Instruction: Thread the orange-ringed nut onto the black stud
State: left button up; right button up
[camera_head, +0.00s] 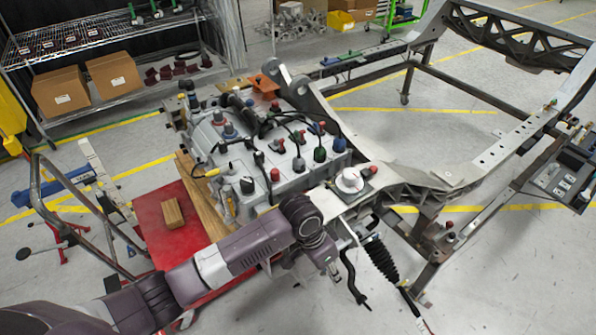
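My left arm comes in from the lower left, and its wrist lies in front of the grey chassis unit (215,150). My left gripper (335,268) points down and right beyond the wrist. Its fingers are small and dark against frame parts, and I cannot tell whether they are open or hold anything. I cannot make out the orange-ringed nut. Several black, red, blue and green caps stand on the grey unit, but I cannot tell which part is the black stud. My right gripper is not in view.
A white round part (349,180) stands right of my wrist. A black ribbed boot (382,259) on a rod lies right of my gripper. The metal chassis frame (460,178) fills the right. A red platform (160,225) holds a wooden block (173,213). Shelves (100,62) stand behind.

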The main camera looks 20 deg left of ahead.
pick_arm(q)
jog(key=w+a+r+g+y, duration=0.1)
jog(key=w+a+r+y, duration=0.1)
jog(key=w+a+r, duration=0.5)
jog(key=w+a+r+y, duration=0.1)
jog(key=w+a+r, duration=0.45)
jog(key=r, duration=0.35)
jog(key=f+b, duration=0.4)
jog(key=b, duration=0.1)
jog(key=s+f+b, duration=0.1)
jog(key=f+b, duration=0.1)
jog(key=shift+f+b, duration=0.2)
jog(key=shift+b, duration=0.15)
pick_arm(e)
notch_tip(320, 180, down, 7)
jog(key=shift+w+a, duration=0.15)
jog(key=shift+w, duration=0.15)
pick_arm(q)
jog(key=shift+r, duration=0.1)
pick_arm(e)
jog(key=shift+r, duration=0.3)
pick_arm(q)
jog(key=shift+p, duration=0.85)
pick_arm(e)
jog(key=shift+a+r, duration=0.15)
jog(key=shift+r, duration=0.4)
